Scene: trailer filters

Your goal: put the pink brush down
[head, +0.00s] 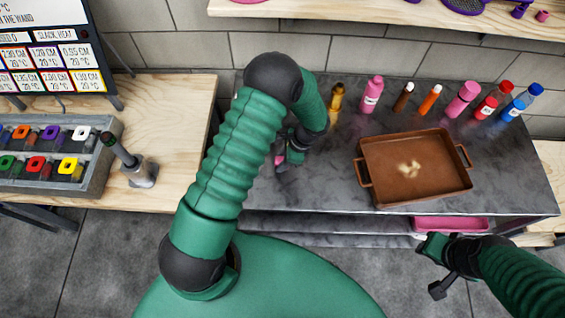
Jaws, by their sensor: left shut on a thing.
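My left gripper (287,156) is low over the left part of the dark metal table. It is shut on the pink brush (280,161). Only a small pink piece of the brush shows beside the fingers; the rest is hidden by my gripper and arm. I cannot tell whether the brush touches the table top. My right gripper (436,268) is at the lower right, in front of the table's front edge, with its fingers apart and nothing between them.
A brown pan (415,190) with small pale pieces stands on the metal table (325,190). Several bottles, including a pink one (372,94), line the back. A wooden table (165,100) at left holds a grey rack (100,165). A pink tray (450,224) sits below the top.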

